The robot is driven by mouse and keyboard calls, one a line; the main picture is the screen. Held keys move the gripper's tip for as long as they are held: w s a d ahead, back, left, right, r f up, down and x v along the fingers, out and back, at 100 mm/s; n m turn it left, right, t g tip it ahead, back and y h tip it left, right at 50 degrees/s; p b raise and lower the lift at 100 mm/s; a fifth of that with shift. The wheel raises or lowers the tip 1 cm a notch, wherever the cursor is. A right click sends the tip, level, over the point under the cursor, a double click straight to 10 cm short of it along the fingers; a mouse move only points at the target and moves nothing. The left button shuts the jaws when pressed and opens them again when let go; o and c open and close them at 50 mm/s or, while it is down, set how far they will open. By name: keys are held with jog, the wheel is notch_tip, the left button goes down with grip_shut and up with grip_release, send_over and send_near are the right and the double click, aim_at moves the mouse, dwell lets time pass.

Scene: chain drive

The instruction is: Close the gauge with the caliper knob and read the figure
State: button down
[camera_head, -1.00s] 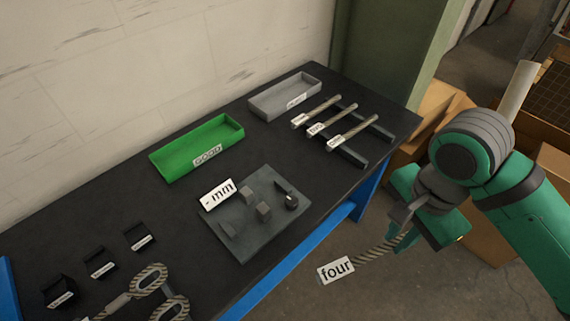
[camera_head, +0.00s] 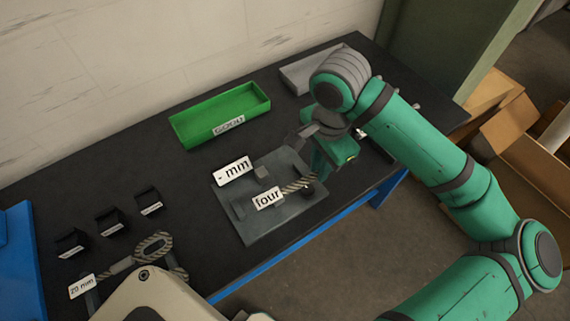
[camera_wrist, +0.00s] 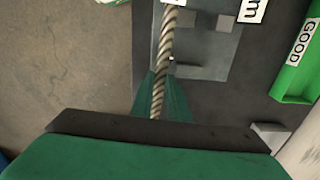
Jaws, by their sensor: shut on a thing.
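My gripper (camera_head: 322,160) is shut on a twisted rope piece (camera_head: 296,186) that carries a white tag reading "four" (camera_head: 267,198). The rope also shows in the wrist view (camera_wrist: 164,60), running up from the jaws. The gripper holds it over the grey gauge plate (camera_head: 258,232). The plate's display sign (camera_head: 233,171) reads "- mm". A small grey block (camera_head: 262,172) stands on the plate beside the sign. The dark caliper knob (camera_head: 308,188) shows at the plate's right, close to the rope. Whether the rope touches the plate or blocks, I cannot tell.
A green tray (camera_head: 190,139) marked GOOD stands behind the plate. A grey tray (camera_head: 300,76) behind it is partly hidden by my arm. Several small black holders (camera_head: 110,222) and a looped rope piece (camera_head: 152,248) tagged "20 mm" lie at the left.

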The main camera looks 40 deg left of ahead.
jog(key=shift+n, duration=0.3)
jog(key=s+a+f, duration=0.1)
jog(key=a, duration=0.1)
jog(key=s+a+f, duration=0.1)
jog(key=a, duration=0.2)
jog(key=s+a+f, duration=0.1)
jog(key=a, duration=0.2)
jog(key=shift+s+a+f, duration=0.1)
jog(key=shift+a+f, duration=0.05)
jog(key=shift+f, duration=0.05)
jog(key=shift+f, duration=0.1)
jog(key=shift+f, duration=1.45)
jog(key=shift+f, duration=0.25)
jog(key=c, duration=1.6)
grip_release()
jog(key=shift+c, duration=0.2)
